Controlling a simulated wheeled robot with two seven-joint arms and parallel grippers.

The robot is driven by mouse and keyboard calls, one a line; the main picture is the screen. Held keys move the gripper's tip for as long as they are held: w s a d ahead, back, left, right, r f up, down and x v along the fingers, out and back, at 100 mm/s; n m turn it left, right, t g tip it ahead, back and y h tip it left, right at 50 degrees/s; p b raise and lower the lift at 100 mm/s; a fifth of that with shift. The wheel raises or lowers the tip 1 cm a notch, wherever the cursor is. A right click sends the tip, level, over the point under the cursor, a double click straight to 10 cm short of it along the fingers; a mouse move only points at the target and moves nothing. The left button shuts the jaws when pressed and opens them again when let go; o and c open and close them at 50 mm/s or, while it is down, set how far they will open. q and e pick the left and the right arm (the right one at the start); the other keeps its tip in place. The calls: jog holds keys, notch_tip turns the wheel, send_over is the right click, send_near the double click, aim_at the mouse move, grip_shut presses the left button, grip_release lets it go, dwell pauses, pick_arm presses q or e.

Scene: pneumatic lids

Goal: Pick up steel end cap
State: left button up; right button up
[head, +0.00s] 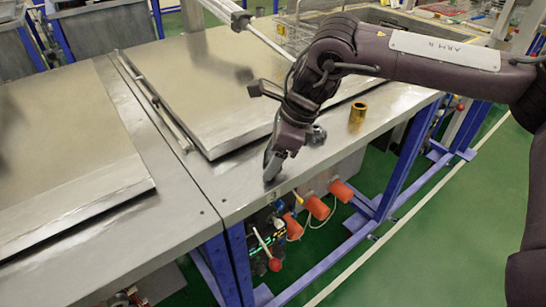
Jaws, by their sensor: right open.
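A small grey metal piece (317,134), which looks like the steel end cap, sits on the steel bench near its front edge, just right of my right wrist. It is partly hidden behind the wrist, so its full shape does not show. My right gripper (273,166) points down over the bench's front strip, to the left of the grey piece and apart from it. It is open, and I see nothing held in it. My left gripper is not in view.
A brass-coloured sleeve (357,113) stands upright on the bench to the right. A large flat steel lid (215,75) covers the bench behind my gripper, and another lid (60,150) lies at the left. Red connectors (318,208) hang below the bench edge.

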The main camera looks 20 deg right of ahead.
jog(key=shift+r, duration=0.1)
jog(key=c, duration=1.3)
jog(key=shift+o, duration=0.2)
